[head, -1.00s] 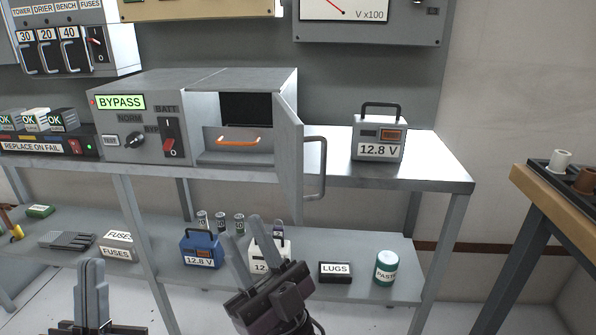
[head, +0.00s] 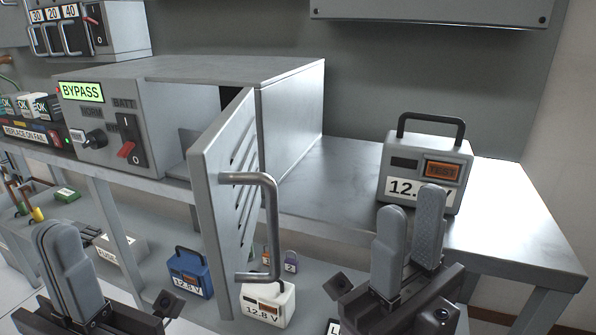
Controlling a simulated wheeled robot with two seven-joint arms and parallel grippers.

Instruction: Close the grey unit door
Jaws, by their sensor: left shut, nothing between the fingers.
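The grey unit door (head: 212,165) stands ajar at the front of the grey cabinet (head: 294,115), swung out toward me. Its slotted outer face and bent metal handle (head: 272,225) face right. My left gripper (head: 62,235) is shut and empty at the lower left, apart from the door. My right gripper (head: 411,205) is open and empty, to the right of the handle and apart from it, in front of the battery tester on the bench.
A grey battery tester (head: 425,165) stands on the bench (head: 520,225) right of the cabinet. The bench top between them is clear. A blue battery (head: 189,273) and a white battery (head: 268,300) sit on the lower shelf. The BYPASS panel (head: 82,91) is at left.

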